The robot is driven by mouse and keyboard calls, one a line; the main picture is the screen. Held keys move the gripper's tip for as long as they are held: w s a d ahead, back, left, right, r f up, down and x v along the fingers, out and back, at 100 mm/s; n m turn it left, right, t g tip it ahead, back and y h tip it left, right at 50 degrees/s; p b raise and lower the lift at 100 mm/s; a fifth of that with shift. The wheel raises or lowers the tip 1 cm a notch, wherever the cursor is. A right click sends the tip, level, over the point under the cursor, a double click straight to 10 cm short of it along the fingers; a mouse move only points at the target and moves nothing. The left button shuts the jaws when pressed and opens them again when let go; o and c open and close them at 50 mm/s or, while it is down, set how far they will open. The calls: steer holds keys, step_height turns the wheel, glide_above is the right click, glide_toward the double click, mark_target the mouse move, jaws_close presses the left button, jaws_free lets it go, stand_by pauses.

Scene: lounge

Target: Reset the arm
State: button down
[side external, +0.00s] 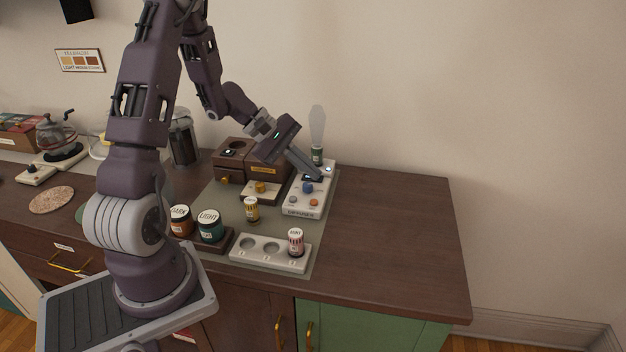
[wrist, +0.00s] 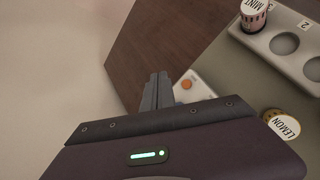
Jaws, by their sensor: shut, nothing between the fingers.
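My gripper (side external: 317,177) is shut and empty, with its fingertips low over the far end of the white diffuser unit (side external: 302,211) in the side view. I cannot tell whether the tips touch it. In the wrist view the shut fingers (wrist: 157,92) point at the corner of the white unit, where an orange button (wrist: 186,84) shows. The diffuser carries a blue knob (side external: 308,187) and small buttons. A dark green bottle (side external: 317,154) stands at its far end with a pale plume above it.
A white tray (side external: 270,260) with round wells holds a mint jar (side external: 296,241). A lemon jar (side external: 251,209) stands on the mat. Dark and light jars (side external: 210,226) sit on a brown stand. Wooden boxes (side external: 232,150) are behind. The counter's right side (side external: 400,230) is clear.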

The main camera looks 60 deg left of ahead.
steer(key=s+d+r+m+g, duration=0.2)
steer(key=s+d+r+m, duration=0.3)
steer(key=d, duration=0.4)
steer(key=s+d+r+m+g, duration=0.2)
steer(key=d+r+m, duration=0.4)
steer(key=d+r, duration=0.2)
steer(key=s+d+r+m+t+y, duration=0.1)
steer(key=s+m+y, duration=0.4)
steer(key=s, duration=1)
step_height(320, 180, up, 2)
steer(key=m+t, duration=0.1)
steer(key=m, duration=0.2)
steer(key=shift+d+r+y, duration=0.15)
steer(key=shift+r+y, duration=0.05)
steer(key=shift+y, duration=0.2)
